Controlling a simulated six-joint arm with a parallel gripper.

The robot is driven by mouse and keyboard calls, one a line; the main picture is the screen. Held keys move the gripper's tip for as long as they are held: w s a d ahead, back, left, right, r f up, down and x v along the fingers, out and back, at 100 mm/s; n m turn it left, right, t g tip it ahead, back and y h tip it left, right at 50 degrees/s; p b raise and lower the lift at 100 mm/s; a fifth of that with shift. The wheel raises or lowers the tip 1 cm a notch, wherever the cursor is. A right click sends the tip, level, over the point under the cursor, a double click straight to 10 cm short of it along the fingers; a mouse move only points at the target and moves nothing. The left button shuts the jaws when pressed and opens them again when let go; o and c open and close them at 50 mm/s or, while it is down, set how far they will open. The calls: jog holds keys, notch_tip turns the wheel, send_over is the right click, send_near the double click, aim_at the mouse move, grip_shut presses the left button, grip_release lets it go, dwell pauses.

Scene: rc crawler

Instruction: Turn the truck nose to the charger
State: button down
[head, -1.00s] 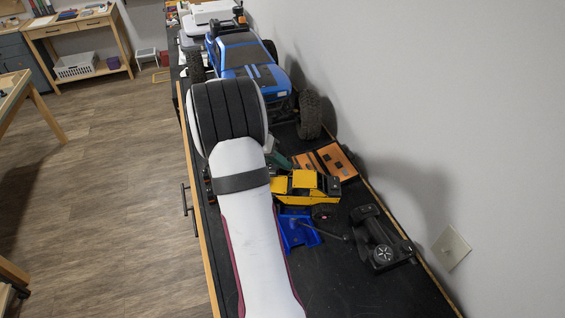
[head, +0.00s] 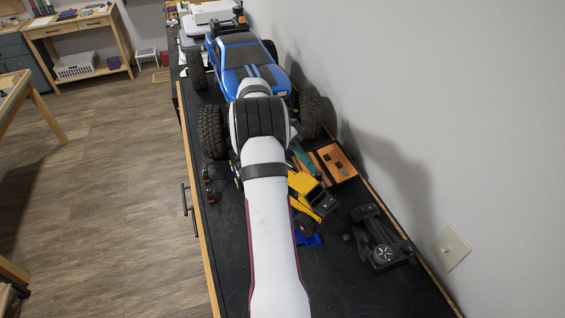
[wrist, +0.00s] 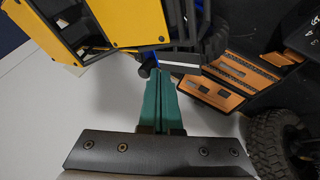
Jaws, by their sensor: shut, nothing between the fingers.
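The yellow truck (head: 312,195) with black parts sits at a slant on the dark bench top, beside my arm, which hides part of it in the head view. In the wrist view its yellow and black body (wrist: 110,25) fills the upper left. My gripper (wrist: 158,75) has green fingers, shut and empty, their tips close to a black bar on the truck; I cannot tell if they touch. An orange and black box (head: 337,162), possibly the charger, lies behind the truck near the wall; it also shows in the wrist view (wrist: 235,78).
A large blue truck (head: 243,60) with big tyres stands farther back. A black controller-like device (head: 378,238) lies at the right by the wall. A blue piece (head: 308,239) is partly hidden by my arm. The wall bounds the bench on the right.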

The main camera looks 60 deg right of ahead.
jog(key=shift+s+m+y, duration=0.6)
jog(key=shift+s+m, duration=0.25)
jog(key=shift+m, duration=0.15)
jog(key=w+r+n+g+h, duration=0.15)
jog(key=w+r+n, duration=0.3)
jog(key=r, duration=0.75)
jog(key=a+f+n+t+h, duration=0.1)
jog(key=a, duration=0.1)
jog(key=a+f+h, duration=0.1)
jog(key=a+f+n+t+h, duration=0.1)
jog(key=a+f, duration=0.1)
jog(key=shift+w+a+n+t, duration=0.3)
jog(key=shift+a+n+t, duration=0.05)
jog(key=x, duration=1)
